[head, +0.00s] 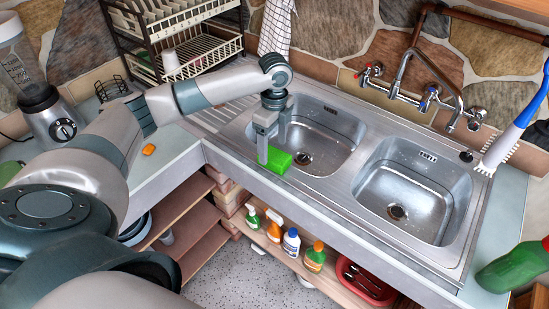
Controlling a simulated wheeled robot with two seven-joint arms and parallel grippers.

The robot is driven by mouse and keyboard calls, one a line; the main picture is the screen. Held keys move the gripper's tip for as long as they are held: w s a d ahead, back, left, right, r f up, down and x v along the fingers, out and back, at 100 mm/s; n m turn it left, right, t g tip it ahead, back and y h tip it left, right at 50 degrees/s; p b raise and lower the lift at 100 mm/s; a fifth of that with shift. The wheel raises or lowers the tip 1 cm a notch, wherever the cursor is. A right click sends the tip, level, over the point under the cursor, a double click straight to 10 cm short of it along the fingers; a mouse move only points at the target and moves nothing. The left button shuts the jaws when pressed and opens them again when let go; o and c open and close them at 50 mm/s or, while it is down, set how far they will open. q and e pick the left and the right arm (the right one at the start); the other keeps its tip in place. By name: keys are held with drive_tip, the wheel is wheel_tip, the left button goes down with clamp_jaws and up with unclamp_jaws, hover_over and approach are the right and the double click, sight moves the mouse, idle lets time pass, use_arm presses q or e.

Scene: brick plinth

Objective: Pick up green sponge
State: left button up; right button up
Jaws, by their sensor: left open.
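The green sponge (279,160) is a bright green block at the front rim of the left sink basin (318,128). My left gripper (271,155) points down over it, with its fingers open. One finger stands at the sponge's left side and partly hides it; the other finger is behind it. I cannot tell whether the fingers touch the sponge. My right gripper does not show.
A right basin (400,200) lies beside the left one, with a tap (402,65) behind. A dish rack (190,60) and blender (50,115) stand at left. A green bottle (508,268) and brush (512,130) are at right. Several bottles stand on the shelf below.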

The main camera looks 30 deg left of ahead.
sight(275, 155)
use_arm(q)
drive_tip(key=shift+w+f+p, duration=0.1)
drive_tip(key=shift+f+p, duration=0.45)
drive_tip(key=shift+p, duration=0.1)
wheel_tip(275, 155, down, 3)
drive_tip(key=shift+w+d+f+p, duration=0.1)
drive_tip(key=shift+w+p, duration=0.05)
drive_tip(key=shift+p, duration=0.6)
drive_tip(key=shift+f, duration=0.45)
drive_tip(key=c, duration=1.4)
